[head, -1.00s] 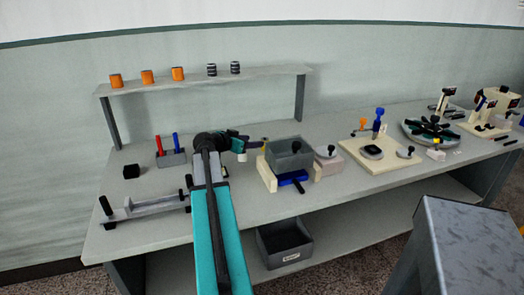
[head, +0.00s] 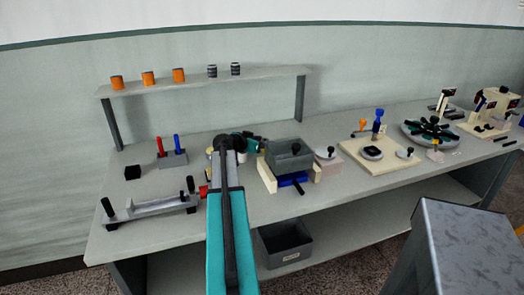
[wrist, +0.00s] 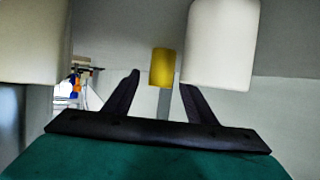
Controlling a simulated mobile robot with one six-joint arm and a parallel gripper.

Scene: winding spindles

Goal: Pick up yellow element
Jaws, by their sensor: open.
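The yellow element (wrist: 161,67) shows in the wrist view as a small upright block or cylinder beyond my gripper. A grey strip runs below it. My gripper (wrist: 159,82) has its two dark fingers apart, and the yellow element appears in the gap between them, slightly farther off. I see no contact. A large white rounded shape (wrist: 221,45) partly covers the right finger's side. Another white shape (wrist: 32,40) fills the upper left. In the head view my own arm hides most of the gripper area, and I cannot make out the yellow element clearly there.
The workbench (head: 140,225) carries a grey box on a cream fixture (head: 288,155), a holder with red and blue pins (head: 173,159), and a grey rail fixture (head: 150,208). A shelf (head: 205,79) behind holds orange and striped cylinders.

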